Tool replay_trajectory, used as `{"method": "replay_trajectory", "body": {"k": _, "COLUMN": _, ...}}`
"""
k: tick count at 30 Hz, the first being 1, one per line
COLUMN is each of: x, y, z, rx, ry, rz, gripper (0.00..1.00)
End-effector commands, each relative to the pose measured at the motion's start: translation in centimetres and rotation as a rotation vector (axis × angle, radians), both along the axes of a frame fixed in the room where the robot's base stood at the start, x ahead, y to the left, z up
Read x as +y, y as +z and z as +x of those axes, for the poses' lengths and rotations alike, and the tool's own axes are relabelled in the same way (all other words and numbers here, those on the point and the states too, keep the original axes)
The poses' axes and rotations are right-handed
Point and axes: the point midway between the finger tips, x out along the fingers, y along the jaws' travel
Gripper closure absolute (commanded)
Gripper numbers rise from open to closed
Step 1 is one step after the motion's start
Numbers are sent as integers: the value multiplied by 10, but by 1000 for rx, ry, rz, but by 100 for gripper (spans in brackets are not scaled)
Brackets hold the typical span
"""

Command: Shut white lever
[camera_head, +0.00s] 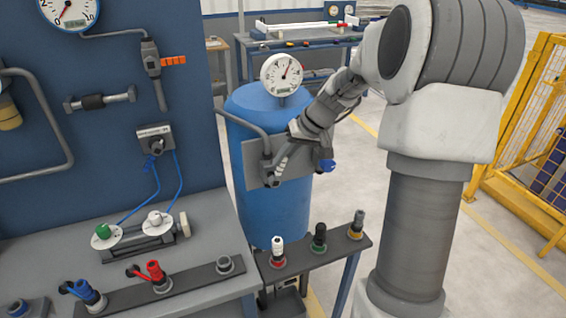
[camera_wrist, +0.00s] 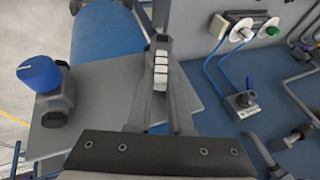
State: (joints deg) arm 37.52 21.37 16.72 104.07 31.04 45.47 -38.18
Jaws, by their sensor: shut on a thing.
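The white lever (camera_wrist: 160,70) shows between the fingers of my gripper (camera_wrist: 157,52) in the wrist view, as a pale ribbed piece. My gripper is shut on it. In the head view my gripper (camera_head: 280,165) reaches down to the grey plate (camera_head: 250,160) in front of the blue tank (camera_head: 250,205). There the lever cannot be made out behind the fingers. The grey plate also shows in the wrist view (camera_wrist: 100,85) under my fingers.
A round gauge (camera_head: 282,74) stands on the tank, with a grey pipe (camera_head: 50,118) at the left panel. A bench rack (camera_head: 312,252) with several valves stands in front. A yellow fence (camera_head: 520,150) is at right.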

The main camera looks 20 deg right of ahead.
Motion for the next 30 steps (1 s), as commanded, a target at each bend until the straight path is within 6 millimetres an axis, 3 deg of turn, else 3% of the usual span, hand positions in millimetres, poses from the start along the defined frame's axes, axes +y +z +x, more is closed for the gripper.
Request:
{"method": "replay_trajectory", "body": {"k": 15, "x": -31, "y": -25, "z": 1, "rx": -2, "ry": -3, "rz": 493, "gripper": 100}}
{"method": "replay_trajectory", "body": {"k": 30, "x": -43, "y": -46, "z": 1, "rx": -3, "ry": -1, "rz": 853, "gripper": 100}}
